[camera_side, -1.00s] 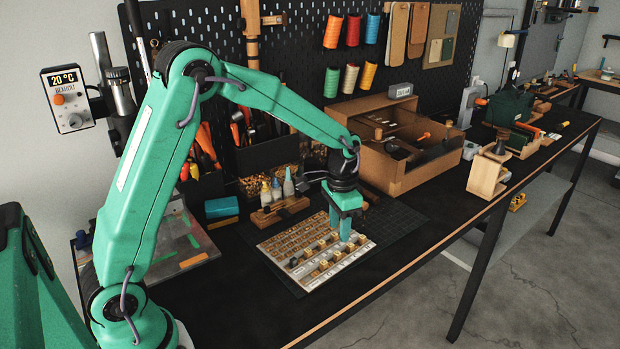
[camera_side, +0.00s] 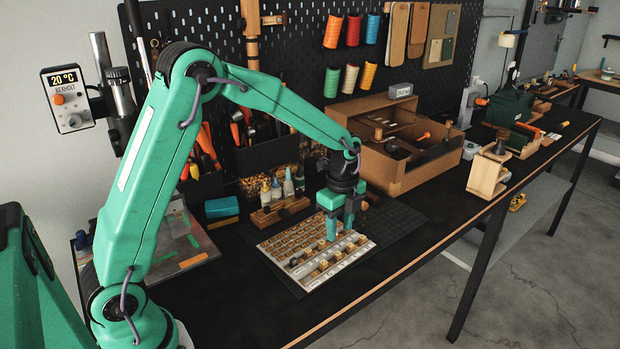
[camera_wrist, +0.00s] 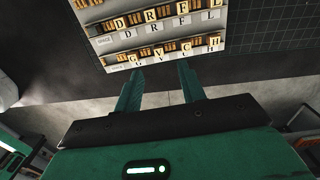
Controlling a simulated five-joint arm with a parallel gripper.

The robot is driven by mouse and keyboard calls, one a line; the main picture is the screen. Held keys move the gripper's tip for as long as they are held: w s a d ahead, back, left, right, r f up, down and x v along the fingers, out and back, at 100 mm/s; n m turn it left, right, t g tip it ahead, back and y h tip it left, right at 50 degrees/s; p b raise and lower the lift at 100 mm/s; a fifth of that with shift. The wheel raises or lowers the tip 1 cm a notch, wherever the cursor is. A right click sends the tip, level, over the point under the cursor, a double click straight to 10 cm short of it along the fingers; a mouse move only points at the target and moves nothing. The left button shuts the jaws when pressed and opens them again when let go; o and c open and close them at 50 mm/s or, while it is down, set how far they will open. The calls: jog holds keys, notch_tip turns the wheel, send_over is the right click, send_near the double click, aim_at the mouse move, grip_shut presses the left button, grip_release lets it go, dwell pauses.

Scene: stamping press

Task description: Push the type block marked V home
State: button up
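The V type block (camera_wrist: 158,51) sits in the near row of the type tray (camera_wrist: 105,41), between the blocks marked G (camera_wrist: 134,58) and C (camera_wrist: 186,47). The wrist view does not show clearly how deep it sits. My gripper (camera_wrist: 160,76) is open and empty, its two fingers apart and just short of this row, with V about midway between them in the picture. In the side view my gripper (camera_side: 341,226) points down over the right part of the tray (camera_side: 313,284). The letters are too small to read there.
Another row of lettered blocks (camera_wrist: 150,18) stands beyond the V row in the wrist view. Small bottles in a wooden stand (camera_side: 280,210) and an open wooden box (camera_side: 400,180) are behind the tray. The bench front is clear.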

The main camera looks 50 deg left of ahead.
aim_at(337, 253)
jog(key=shift+f, duration=4)
jog(key=shift+s, duration=0.1)
grip_shut()
